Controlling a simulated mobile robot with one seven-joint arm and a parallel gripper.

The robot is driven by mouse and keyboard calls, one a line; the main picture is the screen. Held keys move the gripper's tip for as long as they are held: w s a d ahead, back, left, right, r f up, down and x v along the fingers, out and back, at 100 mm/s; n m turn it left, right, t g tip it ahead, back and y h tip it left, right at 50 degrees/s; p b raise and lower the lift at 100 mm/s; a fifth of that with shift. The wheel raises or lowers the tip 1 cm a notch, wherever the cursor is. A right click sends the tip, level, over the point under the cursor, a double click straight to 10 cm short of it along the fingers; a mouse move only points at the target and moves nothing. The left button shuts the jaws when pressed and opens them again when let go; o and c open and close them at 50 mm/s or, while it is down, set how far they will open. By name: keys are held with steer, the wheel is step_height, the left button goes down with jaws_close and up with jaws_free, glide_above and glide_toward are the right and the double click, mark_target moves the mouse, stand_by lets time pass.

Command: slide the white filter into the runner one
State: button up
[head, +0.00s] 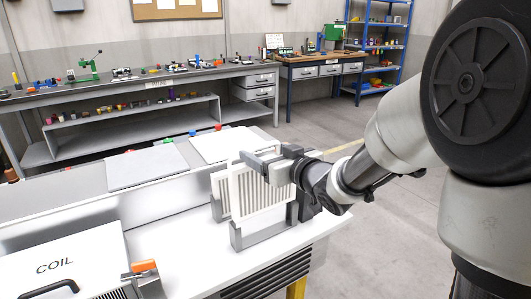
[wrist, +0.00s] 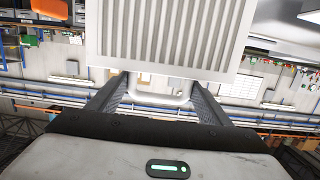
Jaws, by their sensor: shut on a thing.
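The white filter (head: 262,194) is a flat upright panel with a white frame and grey pleats. My gripper (head: 258,165) is shut on its upper part. In the wrist view, the filter (wrist: 172,35) fills the upper middle beyond my two dark fingers (wrist: 158,90). A grey metal runner (head: 262,236) with short upright ends stands on the white bench top, at the filter's lower edge. I cannot tell whether the filter is inside the runner's channel or just beside or above it. No label marks which runner is one.
Another pleated panel (head: 219,190) stands close behind the filter. A white box marked COIL (head: 60,262) and an orange-topped clamp (head: 144,267) are at the front left. The white bench top (head: 190,262) is bare left of the runner.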

mark_target(267, 185)
steer(key=shift+f+b, duration=4.2)
steer(key=shift+f, duration=0.6)
steer(key=o, duration=1.6)
steer(key=shift+o, duration=0.2)
steer(key=shift+s, duration=0.1)
